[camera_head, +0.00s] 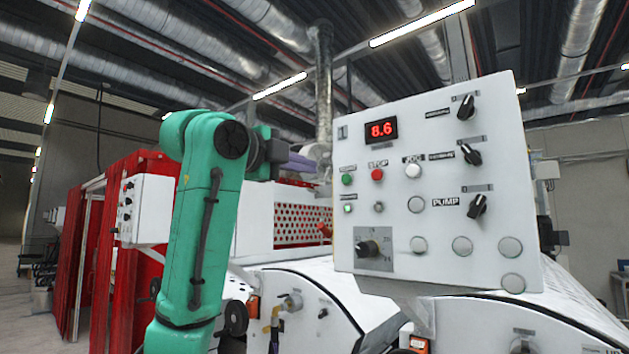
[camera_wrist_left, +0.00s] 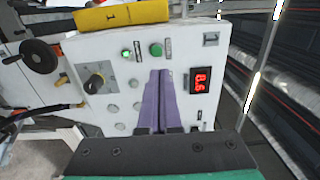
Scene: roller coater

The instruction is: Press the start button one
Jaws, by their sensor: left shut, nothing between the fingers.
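A white control panel (camera_head: 400,240) stands at the right in the head view. It carries a green button (camera_head: 347,180) at its left, with a red stop button (camera_head: 377,175) beside it. A smaller lit green button (camera_head: 348,208) sits below. My left gripper (camera_head: 312,168) has purple fingers, shut and empty, to the left of the panel. In the left wrist view, the closed fingers (camera_wrist_left: 159,72) point at the panel face, with the green button (camera_wrist_left: 156,49) just beyond the tips and the lit one (camera_wrist_left: 126,55) beside it. The fingers hide the red button there. My right gripper is not seen.
The panel also has a red 8.6 display (camera_head: 381,130), black rotary knobs (camera_head: 477,206) and several pale round buttons. A yellow part (camera_wrist_left: 120,14) lies beyond the panel edge in the left wrist view. White machine covers (camera_head: 330,300) are below the panel.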

